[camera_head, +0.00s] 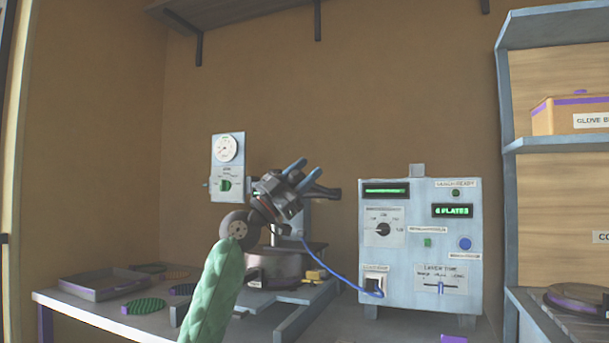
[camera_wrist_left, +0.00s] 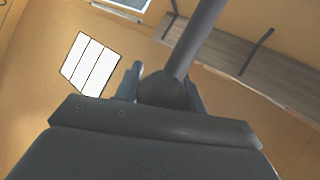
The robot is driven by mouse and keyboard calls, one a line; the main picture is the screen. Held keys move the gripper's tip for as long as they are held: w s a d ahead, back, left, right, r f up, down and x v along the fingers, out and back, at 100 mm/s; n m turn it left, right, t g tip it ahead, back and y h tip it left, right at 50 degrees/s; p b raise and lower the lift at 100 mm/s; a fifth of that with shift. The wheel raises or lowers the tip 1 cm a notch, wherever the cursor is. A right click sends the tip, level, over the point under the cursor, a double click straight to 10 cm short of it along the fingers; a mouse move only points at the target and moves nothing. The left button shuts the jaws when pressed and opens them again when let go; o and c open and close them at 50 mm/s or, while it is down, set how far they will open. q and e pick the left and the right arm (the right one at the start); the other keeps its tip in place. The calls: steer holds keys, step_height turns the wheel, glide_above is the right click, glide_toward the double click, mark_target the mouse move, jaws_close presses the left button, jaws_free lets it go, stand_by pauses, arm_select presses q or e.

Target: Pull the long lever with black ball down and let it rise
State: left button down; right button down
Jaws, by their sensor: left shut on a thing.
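My left gripper (camera_head: 306,168) is in front of the plate press (camera_head: 275,268), with its two blue-grey fingers pointing up and right. In the left wrist view, the fingers are on either side of the black ball (camera_wrist_left: 164,91), shut on it. The long lever (camera_wrist_left: 201,38) is a dark rod running from the ball up and to the right. In the head view I cannot make out the ball, and my gripper and wrist cover much of the press. My right gripper is out of view.
A white control box (camera_head: 419,245) with displays stands right of the press, joined by a blue cable (camera_head: 335,273). A gauge panel (camera_head: 227,165) is behind on the left. Shelves (camera_head: 555,145) stand right.

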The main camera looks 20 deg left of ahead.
arm_select(q)
steer(key=shift+r, duration=0.1)
steer(key=c, duration=0.9)
jaws_free()
steer(key=shift+s+a, duration=0.1)
steer(key=shift+s, duration=0.05)
steer(key=v, duration=0.8)
